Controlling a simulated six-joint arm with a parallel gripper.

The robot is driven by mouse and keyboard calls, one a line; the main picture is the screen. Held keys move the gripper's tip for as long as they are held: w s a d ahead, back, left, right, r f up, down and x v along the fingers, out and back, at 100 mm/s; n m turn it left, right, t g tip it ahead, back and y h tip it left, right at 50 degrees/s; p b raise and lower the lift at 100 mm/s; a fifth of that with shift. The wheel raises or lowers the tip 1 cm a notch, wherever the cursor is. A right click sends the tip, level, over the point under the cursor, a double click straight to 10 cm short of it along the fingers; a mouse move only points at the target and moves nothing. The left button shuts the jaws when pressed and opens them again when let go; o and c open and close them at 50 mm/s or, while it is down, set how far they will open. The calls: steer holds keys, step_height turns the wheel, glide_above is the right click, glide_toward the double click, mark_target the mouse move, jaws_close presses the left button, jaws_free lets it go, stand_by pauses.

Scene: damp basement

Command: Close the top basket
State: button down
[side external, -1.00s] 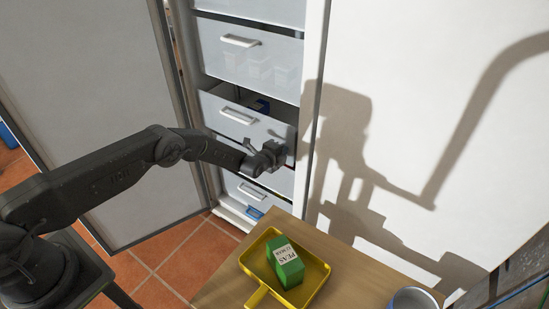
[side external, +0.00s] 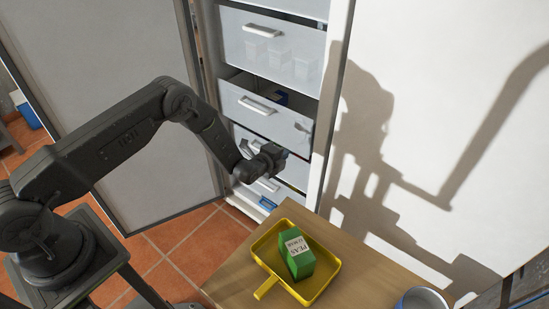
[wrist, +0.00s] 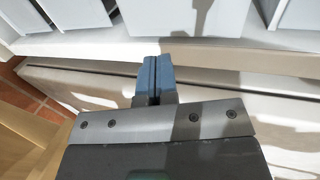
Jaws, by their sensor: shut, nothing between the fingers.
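The white freezer cabinet stands open, with stacked translucent white baskets. In the side external view an upper basket (side external: 272,48) has a pale handle and faint box shapes behind its front. The basket below it (side external: 265,112) stands pulled out, with a dark gap above its front and a blue item inside. I cannot tell whether another basket lies above the picture's edge. My gripper (side external: 280,154) is shut and empty, in front of the lower baskets and below the pulled-out one's handle. In the wrist view its blue fingertips (wrist: 152,73) are together, with white cabinet parts beyond.
The open freezer door (side external: 110,85) stands at left, behind my arm. A large white panel (side external: 440,100) fills the right.

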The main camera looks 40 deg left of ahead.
mark_target(253, 107)
steer(key=c, duration=1.8)
jaws_free()
steer(key=v, duration=0.3)
steer(key=shift+s+r, duration=0.1)
steer(key=shift+s, duration=0.25)
steer(key=o, duration=0.6)
steer(key=shift+t, duration=0.4)
steer(key=a+r, duration=0.1)
steer(key=a, duration=0.3)
steer(key=a+r, duration=0.2)
steer(key=a, duration=0.2)
steer(key=a+r, duration=0.1)
steer(key=a, duration=0.3)
steer(key=shift+w+r, duration=0.15)
steer(key=shift+c, duration=0.2)
steer(key=shift+o, duration=0.5)
steer(key=s+a+r, duration=0.1)
steer(key=a+r, duration=0.1)
steer(key=a, duration=0.5)
steer(key=shift+s, duration=0.3)
steer(key=x, duration=1.3)
steer(key=shift+w+a+r, duration=0.2)
steer(key=shift+w, duration=0.15)
jaws_close()
